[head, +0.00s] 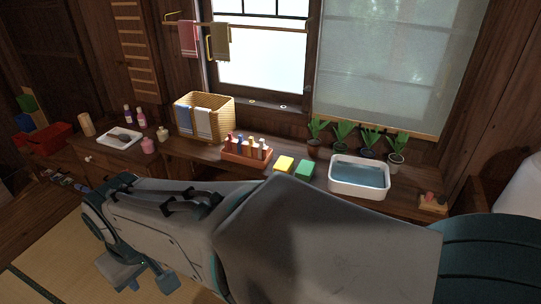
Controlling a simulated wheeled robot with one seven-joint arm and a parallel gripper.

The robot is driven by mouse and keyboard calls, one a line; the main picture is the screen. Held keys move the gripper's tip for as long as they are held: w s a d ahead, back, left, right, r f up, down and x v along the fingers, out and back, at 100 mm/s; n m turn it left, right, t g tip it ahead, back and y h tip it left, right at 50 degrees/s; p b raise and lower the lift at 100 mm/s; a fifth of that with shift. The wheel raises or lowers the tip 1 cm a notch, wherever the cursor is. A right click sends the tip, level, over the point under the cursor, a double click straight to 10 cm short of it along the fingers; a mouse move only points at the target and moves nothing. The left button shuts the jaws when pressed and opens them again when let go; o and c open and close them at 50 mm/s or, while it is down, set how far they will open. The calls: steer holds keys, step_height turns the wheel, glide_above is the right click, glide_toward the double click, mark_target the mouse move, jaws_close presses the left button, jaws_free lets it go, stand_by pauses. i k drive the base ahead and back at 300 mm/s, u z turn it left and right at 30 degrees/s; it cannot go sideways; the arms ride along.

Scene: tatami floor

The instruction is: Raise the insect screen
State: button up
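A pale, translucent screen (385,65) covers the right-hand window and looks like the insect screen. It hangs down to a light wooden bar (380,127) along its lower edge, just above the plants. My gripper (141,279) is at the lower left, low over the floor and far from the screen. Its two finger parts look apart, with nothing seen between them. My arm lies across the front of the view and hides part of the counter's front and the floor.
Below the screen, several potted plants (343,134), a white basin of water (359,177), sponges (304,169) and a bottle rack (246,150) crowd the counter. A wicker basket (204,117) stands left. Towels (220,42) hang on a rail before the left window. Tatami (50,245) is open at lower left.

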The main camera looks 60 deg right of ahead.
mark_target(385, 128)
steer(key=z, duration=2.05)
